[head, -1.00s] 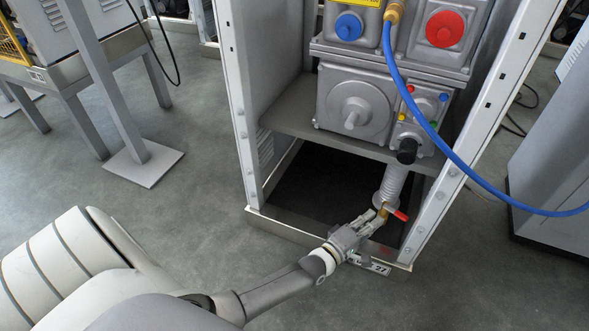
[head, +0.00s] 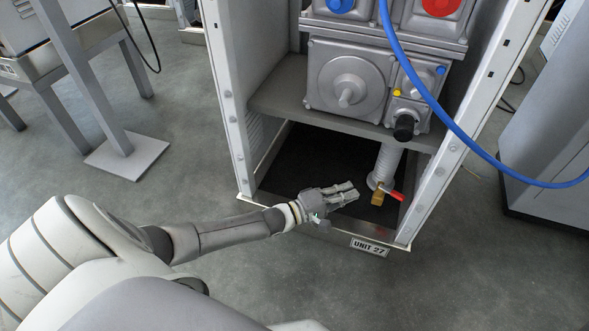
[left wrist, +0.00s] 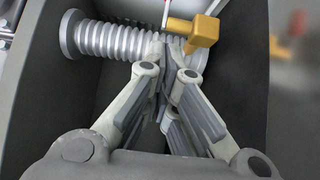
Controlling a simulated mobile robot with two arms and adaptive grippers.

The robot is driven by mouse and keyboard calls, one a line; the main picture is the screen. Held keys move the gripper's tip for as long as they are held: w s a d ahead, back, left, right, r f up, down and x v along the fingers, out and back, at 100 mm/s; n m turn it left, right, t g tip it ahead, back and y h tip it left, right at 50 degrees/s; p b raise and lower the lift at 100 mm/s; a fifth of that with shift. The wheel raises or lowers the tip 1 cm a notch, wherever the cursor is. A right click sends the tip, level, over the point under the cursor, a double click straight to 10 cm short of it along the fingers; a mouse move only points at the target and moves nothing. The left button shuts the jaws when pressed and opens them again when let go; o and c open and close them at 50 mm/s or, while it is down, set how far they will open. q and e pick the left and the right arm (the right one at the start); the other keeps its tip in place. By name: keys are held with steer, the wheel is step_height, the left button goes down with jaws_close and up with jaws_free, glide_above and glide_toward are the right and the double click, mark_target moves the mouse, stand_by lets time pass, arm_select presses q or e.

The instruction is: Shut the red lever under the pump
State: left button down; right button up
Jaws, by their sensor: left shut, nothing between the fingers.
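The red lever (head: 393,194) sits on a brass valve (head: 377,199) at the lower end of a grey ribbed pipe (head: 386,165) under the pump (head: 350,80). In the head view it points right and slightly down, across the pipe's line. My left gripper (head: 356,192) is shut and empty, inside the frame's bottom opening, left of the valve with a small gap. In the left wrist view the shut fingers (left wrist: 165,60) point toward the ribbed pipe and the brass valve (left wrist: 201,32). Only a thin piece of the lever seems to show at the top edge there. My right gripper is out of view.
The cabinet's metal uprights (head: 425,190) stand on both sides of the opening, with a low front sill (head: 290,224) labelled UNIT 27. A black knob (head: 404,127) sits above the pipe. A blue hose (head: 450,146) hangs across the right side.

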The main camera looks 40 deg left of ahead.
arm_select(q)
steer(key=s+a+r+m+g+y+p, duration=0.1)
steer(key=s+a+m+y+p, duration=0.1)
steer(key=s+p, duration=0.5)
steer(key=s+a+r+m+g+y+p, duration=0.1)
steer(key=s+a+p, duration=0.4)
steer(key=p, duration=1)
steer(key=shift+s+r+m+g+y+p, duration=0.3)
steer(key=shift+s+m+g+y, duration=0.45)
steer(key=shift+s+y, duration=0.4)
steer(key=shift+s, duration=0.1)
